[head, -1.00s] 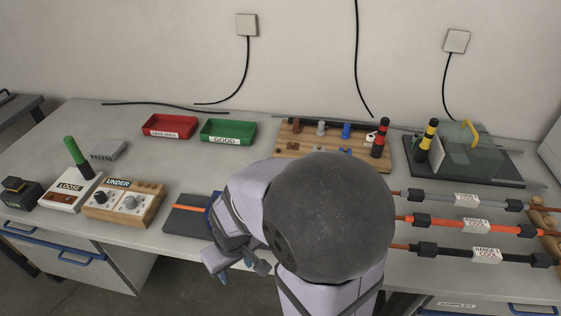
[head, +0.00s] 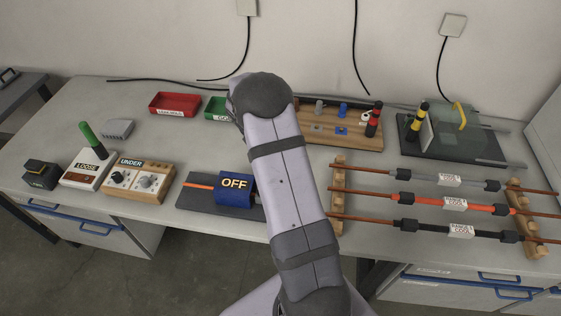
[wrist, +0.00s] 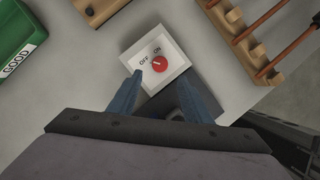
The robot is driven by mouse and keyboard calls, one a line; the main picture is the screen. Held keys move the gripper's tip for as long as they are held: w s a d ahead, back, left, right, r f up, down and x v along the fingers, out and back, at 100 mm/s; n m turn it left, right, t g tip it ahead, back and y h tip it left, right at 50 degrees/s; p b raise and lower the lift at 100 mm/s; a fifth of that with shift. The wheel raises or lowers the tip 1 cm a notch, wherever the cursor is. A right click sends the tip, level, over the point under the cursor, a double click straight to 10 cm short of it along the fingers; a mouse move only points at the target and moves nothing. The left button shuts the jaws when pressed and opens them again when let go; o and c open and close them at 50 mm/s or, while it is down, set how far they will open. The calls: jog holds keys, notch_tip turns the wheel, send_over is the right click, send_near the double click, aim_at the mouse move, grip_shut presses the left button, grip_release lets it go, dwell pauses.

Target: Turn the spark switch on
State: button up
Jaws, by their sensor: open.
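The spark switch (wrist: 157,55) is a white box with a round red knob (wrist: 160,64) and the words OFF and ON on its face. A small light mark on the knob seems to lean toward OFF. My gripper (wrist: 160,75) is open, its two blue fingers on either side of the knob's near side in the wrist view. I cannot tell whether they touch the box. In the head view my arm hides the switch and the gripper. A blue block labelled OFF (head: 235,190) sits on a dark base with an orange strip.
The green GOOD tray (wrist: 22,40) is left of the switch in the wrist view. A wooden cable rack (wrist: 240,30) stands close on its right. A wooden board (head: 345,135) with pegs is behind. Testers (head: 140,180) stand at the left.

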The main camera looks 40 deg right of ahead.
jog(key=shift+d+p+x, duration=0.15)
jog(key=shift+p+x, duration=0.4)
jog(key=shift+x, duration=1.35)
jog(key=shift+d+p+x, duration=0.15)
jog(key=shift+p+x, duration=0.4)
jog(key=shift+x, duration=1.35)
jog(key=shift+r, duration=0.1)
jog(key=c, duration=1.1)
jog(key=shift+o, duration=0.2)
